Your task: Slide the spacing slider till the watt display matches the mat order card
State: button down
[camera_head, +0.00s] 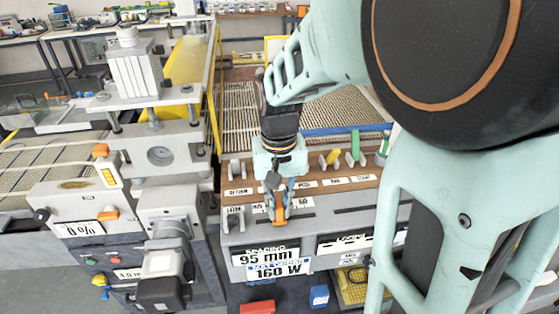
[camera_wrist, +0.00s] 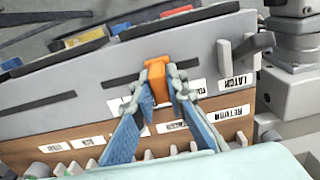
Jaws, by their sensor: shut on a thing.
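The orange spacing slider knob (camera_head: 277,208) stands on the grey panel below the brown shelf. It also shows in the wrist view (camera_wrist: 157,77), in line with a dark slot. My gripper (camera_head: 279,198) is shut on this knob, with one blue-padded finger on each side of it. The spacing display (camera_head: 266,258) reads 95 mm. The card just under it, with a blue heading that seems to say mat order (camera_head: 279,269), reads 160 W. A white display strip (camera_head: 345,243) lies to the right, and I cannot read a watt value on it.
A brown shelf (camera_head: 330,183) with labels, grey pegs and yellow and green handles runs behind the slider. A grey lever by the latch label (camera_wrist: 250,45) stands right in the wrist view. A grey press machine (camera_head: 160,155) stands close on the left.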

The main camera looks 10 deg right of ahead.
aim_at(279, 203)
jog(key=c, duration=1.9)
grip_release()
jog(key=shift+c, duration=0.2)
notch_tip(279, 203, up, 12)
